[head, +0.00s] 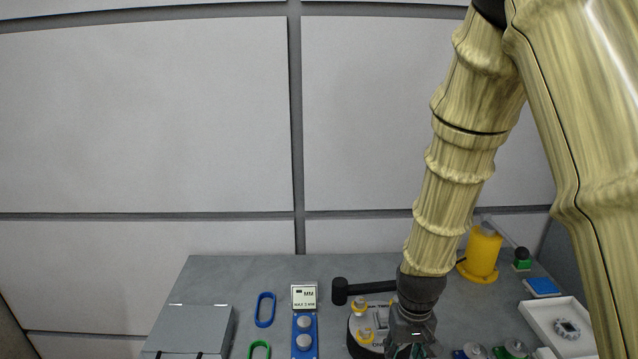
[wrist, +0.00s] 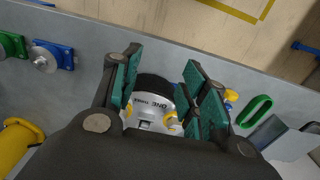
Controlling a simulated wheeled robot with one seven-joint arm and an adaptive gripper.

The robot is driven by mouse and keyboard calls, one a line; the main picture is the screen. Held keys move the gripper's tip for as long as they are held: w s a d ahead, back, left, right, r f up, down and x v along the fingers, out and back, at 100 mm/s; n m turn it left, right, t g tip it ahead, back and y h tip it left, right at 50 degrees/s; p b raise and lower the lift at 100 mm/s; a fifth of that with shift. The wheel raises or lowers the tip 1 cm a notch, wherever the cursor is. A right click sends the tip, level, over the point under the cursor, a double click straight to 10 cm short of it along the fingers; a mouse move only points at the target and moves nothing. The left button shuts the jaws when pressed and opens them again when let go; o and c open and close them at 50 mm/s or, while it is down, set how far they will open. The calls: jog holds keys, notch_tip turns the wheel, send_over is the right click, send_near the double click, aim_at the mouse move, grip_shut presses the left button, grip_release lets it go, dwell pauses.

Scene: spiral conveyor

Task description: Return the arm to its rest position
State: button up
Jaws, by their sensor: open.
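My gripper (head: 410,345) hangs at the end of my arm over the front of the grey table (head: 255,275), pointing down. In the wrist view its green-padded fingers (wrist: 162,75) are spread apart. A round black and white device with yellow knobs (head: 360,325) stands just left of the gripper in the head view. The wrist view shows this device (wrist: 152,105) between and beyond the fingers. Nothing is visibly held; whether the fingers touch the device cannot be told. The lower end of the gripper is cut off by the head view's bottom edge.
A black mallet (head: 355,290) lies behind the device. A blue knob panel (head: 304,335), blue ring (head: 265,310), green ring (head: 259,350) and grey box (head: 190,330) are to the left. A yellow cylinder (head: 482,255) and white tray (head: 545,320) are to the right. A wall stands behind.

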jog(key=s+d+f+b, duration=0.15)
jog(key=s+f, duration=0.25)
jog(key=f, duration=0.4)
jog(key=s+d+f+b, duration=0.15)
jog(key=s+f, duration=0.25)
jog(key=f, duration=0.5)
jog(key=s+f+b, duration=0.2)
jog(key=s+f, duration=0.2)
jog(key=f, duration=0.4)
jog(key=s+d+f+b, duration=0.1)
jog(key=s+f+b, duration=0.3)
jog(key=s+f, duration=0.9)
jog(key=shift+s+d+m, duration=0.25)
jog(key=shift+s+m, duration=0.05)
jog(key=shift+s, duration=0.1)
